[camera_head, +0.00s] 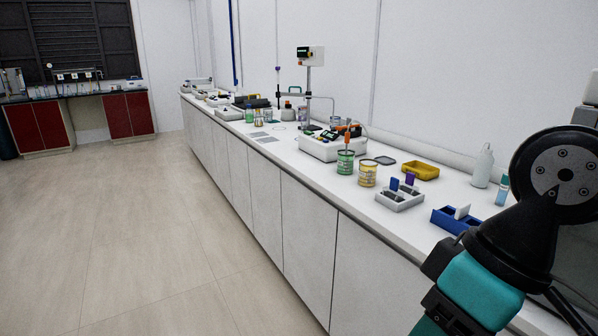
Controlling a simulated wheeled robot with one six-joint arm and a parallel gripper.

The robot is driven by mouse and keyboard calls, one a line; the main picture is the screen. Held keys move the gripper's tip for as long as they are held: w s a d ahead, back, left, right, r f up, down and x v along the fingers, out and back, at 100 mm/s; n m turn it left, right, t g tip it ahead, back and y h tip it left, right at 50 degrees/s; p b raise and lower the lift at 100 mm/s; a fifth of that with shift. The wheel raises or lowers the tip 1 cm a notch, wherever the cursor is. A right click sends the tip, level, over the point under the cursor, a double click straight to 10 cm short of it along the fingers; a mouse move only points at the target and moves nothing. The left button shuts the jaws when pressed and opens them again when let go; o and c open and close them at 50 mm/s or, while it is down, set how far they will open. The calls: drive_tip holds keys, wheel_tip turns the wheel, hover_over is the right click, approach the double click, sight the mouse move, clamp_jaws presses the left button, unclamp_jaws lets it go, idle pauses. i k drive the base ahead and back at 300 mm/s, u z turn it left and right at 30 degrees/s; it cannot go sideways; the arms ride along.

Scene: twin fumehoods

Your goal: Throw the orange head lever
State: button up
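A white bench instrument (325,152) stands midway along the long white counter. On its top are dark parts, and small orange parts (348,132) show at its right side. They are too small for me to tell which one is the orange head lever or how it is set. My arm (480,290), black and teal, fills the lower right, well apart from the instrument. My gripper's fingertips do not show.
A yellow tray (420,170), a grey rack (400,201), a blue rack (449,221) and a white bottle (483,166) are nearer. The floor (150,240) at left is clear.

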sight(338, 128)
drive_tip(key=u, duration=0.15)
drive_tip(key=i, duration=1.15)
drive_tip(key=u, duration=0.95)
drive_tip(key=i, duration=1.8)
drive_tip(key=z, duration=0.7)
